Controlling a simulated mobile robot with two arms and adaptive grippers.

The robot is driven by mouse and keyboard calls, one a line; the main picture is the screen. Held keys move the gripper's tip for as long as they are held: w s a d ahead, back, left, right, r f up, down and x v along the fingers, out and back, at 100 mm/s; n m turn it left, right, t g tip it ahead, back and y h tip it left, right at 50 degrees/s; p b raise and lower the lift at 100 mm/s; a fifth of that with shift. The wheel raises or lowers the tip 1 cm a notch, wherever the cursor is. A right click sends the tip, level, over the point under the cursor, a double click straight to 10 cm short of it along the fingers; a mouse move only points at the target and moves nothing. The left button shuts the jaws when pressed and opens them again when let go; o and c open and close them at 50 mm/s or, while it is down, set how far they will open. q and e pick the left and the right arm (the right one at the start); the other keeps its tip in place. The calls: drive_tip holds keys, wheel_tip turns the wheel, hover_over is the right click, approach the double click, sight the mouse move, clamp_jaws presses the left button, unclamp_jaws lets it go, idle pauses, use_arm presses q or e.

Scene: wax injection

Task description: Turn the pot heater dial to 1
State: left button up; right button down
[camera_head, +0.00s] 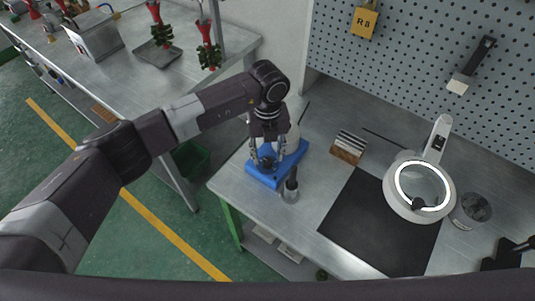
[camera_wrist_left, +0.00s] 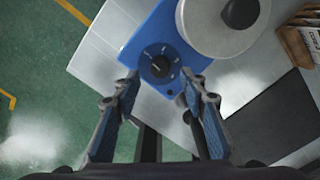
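The blue pot heater (camera_head: 262,176) stands near the left corner of the metal table, and the wrist view shows its blue top (camera_wrist_left: 140,50). A pale round pot (camera_wrist_left: 225,22) sits on the heater, partly hidden by my arm in the head view. My left gripper (camera_wrist_left: 163,95) is open, its two fingers apart on either side of the dial in the wrist view. In the head view my left gripper (camera_head: 266,160) points down over the heater. My right gripper is not in view.
A wooden block with slots (camera_head: 348,147), a black mat (camera_head: 375,225) and a ring-light magnifier (camera_head: 421,190) lie to the right. A pegboard (camera_head: 430,60) rises behind.

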sight(267, 160)
use_arm(q)
drive_tip(key=shift+w+f, duration=0.25)
drive_tip(key=shift+f, duration=1.2)
clamp_jaws()
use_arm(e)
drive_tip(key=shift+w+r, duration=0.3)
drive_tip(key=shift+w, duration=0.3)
use_arm(q)
drive_tip(key=shift+w+f+m+b, duration=0.1)
drive_tip(key=shift+f+m+b, duration=0.05)
drive_tip(key=shift+m+b, duration=0.5)
drive_tip(key=m+b, duration=0.7)
drive_tip(key=b, duration=0.2)
drive_tip(key=shift+f+b, duration=0.1)
drive_tip(key=shift+b, duration=0.2)
drive_tip(key=shift+r+m+b, duration=0.25)
drive_tip(key=shift+m+b, duration=1.35)
drive_tip(key=shift+m, duration=0.15)
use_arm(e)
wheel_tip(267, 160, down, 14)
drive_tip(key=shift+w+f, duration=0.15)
use_arm(q)
unclamp_jaws()
